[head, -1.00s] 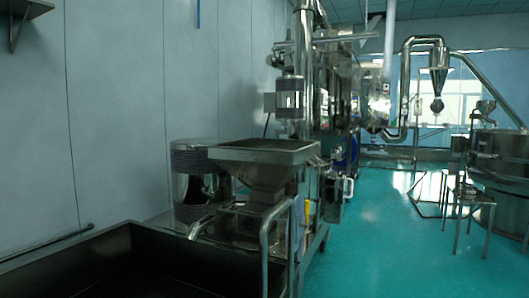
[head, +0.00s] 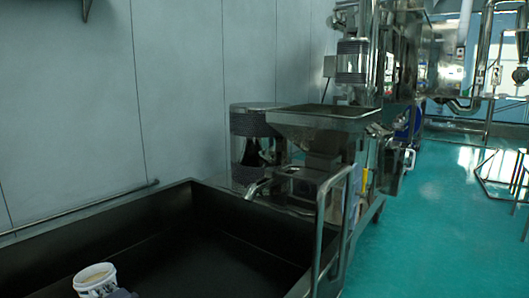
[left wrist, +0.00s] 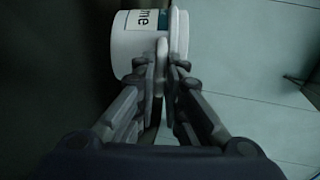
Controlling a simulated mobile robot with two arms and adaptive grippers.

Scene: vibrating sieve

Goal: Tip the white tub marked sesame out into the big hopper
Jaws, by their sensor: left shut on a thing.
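The white tub (head: 92,283) is at the bottom left of the head view, upright or nearly so, with pale contents showing inside its rim. In the left wrist view the tub (left wrist: 130,48) shows a label ending in "me". My left gripper (head: 122,294) is beside the tub, only partly in view. In the left wrist view my left gripper (left wrist: 162,60) is shut on a white part at the tub's side, seemingly its handle. The steel hopper (head: 318,133), with a wide square mouth, stands beyond and to the right of the tub. My right gripper is not in view.
A big dark open trough (head: 235,262) fills the lower foreground, in front of the hopper. A steel rail (head: 322,235) stands at its right. A round steel drum (head: 252,140) is behind the hopper.

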